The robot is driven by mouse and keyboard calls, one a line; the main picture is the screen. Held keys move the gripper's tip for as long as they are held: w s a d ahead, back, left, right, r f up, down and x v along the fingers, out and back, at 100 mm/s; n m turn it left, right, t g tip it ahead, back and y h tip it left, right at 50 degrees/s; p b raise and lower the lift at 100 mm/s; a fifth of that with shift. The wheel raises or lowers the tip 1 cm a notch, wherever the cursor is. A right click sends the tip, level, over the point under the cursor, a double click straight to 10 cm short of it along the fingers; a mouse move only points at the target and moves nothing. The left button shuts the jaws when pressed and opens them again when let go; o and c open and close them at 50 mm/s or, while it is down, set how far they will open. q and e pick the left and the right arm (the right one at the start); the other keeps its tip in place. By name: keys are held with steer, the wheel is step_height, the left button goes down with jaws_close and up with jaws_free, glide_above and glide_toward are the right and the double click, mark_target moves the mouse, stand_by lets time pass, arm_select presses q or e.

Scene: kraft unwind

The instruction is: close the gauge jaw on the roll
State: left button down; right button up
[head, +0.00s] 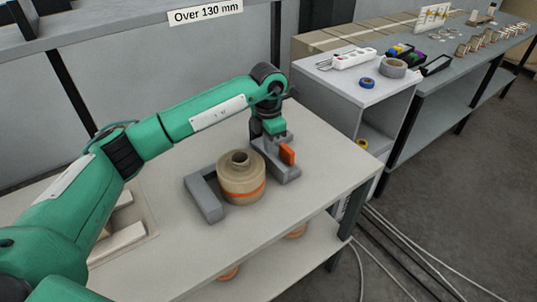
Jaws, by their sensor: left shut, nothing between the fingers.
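The roll (241,187), a tan kraft roll with an orange band and a hollow core, stands upright on the light table. A grey gauge lies around it: its fixed jaw (206,201) is at the left of the roll, and its movable jaw (279,171), with an orange block (287,154) on it, is at the right. The movable jaw is close to the roll; I cannot tell whether they touch. My left gripper (274,132) is shut and empty, pointing down at the far end of the movable jaw; its fingertips are partly hidden. My right gripper is out of view.
A grey cabinet (345,85) with tape rolls and a power strip stands right of the table (300,205). A sign reading "Over 130 mm" (205,13) hangs at the back. Cables lie on the floor at right. The table's front right is clear.

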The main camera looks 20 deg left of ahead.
mark_target(262, 170)
arm_select(q)
steer(key=f, duration=0.1)
steer(key=f+p, duration=0.1)
steer(key=f, duration=0.3)
steer(key=shift+s+f+p, duration=0.15)
steer(key=shift+s+p, duration=0.15)
steer(key=shift+p, duration=0.05)
steer(key=shift+f, duration=0.8)
steer(key=shift+f+p, duration=0.4)
steer(key=shift+f, duration=0.8)
steer(key=shift+a, duration=0.1)
steer(key=shift+s+a+b, duration=0.3)
steer(key=shift+s+a, duration=0.3)
steer(key=shift+s, duration=0.05)
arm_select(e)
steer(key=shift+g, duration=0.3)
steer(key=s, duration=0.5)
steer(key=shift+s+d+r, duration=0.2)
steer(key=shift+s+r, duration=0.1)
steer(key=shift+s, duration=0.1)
arm_select(q)
steer(key=shift+r, duration=0.1)
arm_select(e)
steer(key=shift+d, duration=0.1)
